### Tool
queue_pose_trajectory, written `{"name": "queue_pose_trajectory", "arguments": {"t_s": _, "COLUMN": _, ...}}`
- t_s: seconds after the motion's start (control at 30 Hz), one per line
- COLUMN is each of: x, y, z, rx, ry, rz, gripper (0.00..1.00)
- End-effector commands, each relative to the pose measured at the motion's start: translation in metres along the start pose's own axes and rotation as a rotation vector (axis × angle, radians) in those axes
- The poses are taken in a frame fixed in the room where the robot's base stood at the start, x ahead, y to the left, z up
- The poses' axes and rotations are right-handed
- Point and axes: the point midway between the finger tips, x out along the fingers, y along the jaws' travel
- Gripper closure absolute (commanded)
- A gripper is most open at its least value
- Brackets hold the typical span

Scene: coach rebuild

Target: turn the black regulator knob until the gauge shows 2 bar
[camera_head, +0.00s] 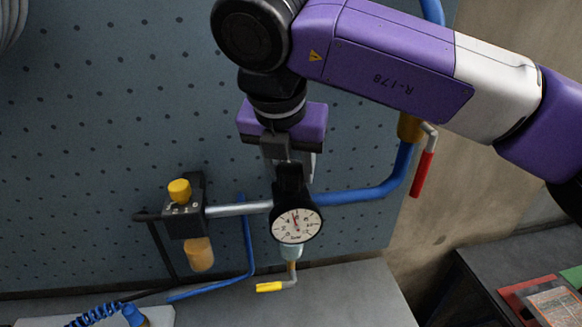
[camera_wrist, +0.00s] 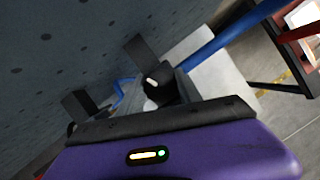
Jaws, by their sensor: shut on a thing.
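The black regulator knob (camera_head: 290,176) tops the black regulator body in the head view, largely hidden by my gripper. My gripper (camera_head: 288,160) points down from above and is shut on the knob. The round white gauge (camera_head: 297,226) faces the head camera on the front of the regulator. Its red needle points nearly straight up, leaning slightly left; the numbers are too small to read. In the wrist view, my dark fingers (camera_wrist: 110,82) and a black part with a pale tip show, but the grip on the knob is not clear there.
Left of the regulator, a silver pipe (camera_head: 238,209) leads to a black unit with a yellow knob (camera_head: 179,191). A blue pipe (camera_head: 365,190) runs right and up past a red-handled valve (camera_head: 422,174). A yellow-handled valve (camera_head: 271,287) hangs below the gauge. A perforated panel stands behind.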

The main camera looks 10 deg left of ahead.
Motion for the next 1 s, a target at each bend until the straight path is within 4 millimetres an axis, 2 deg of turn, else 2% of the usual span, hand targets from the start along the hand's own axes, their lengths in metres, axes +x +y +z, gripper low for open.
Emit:
{"name": "queue_pose_trajectory", "arguments": {"t_s": 0.37, "x": 0.0042, "y": -0.0009, "z": -0.001, "rx": -0.208, "ry": -0.005, "rz": 0.089, "gripper": 0.99}}
{"name": "queue_pose_trajectory", "arguments": {"t_s": 1.0, "x": -0.0003, "y": -0.0005, "z": 0.0009, "rx": -0.767, "ry": -0.002, "rz": 0.321, "gripper": 0.99}}
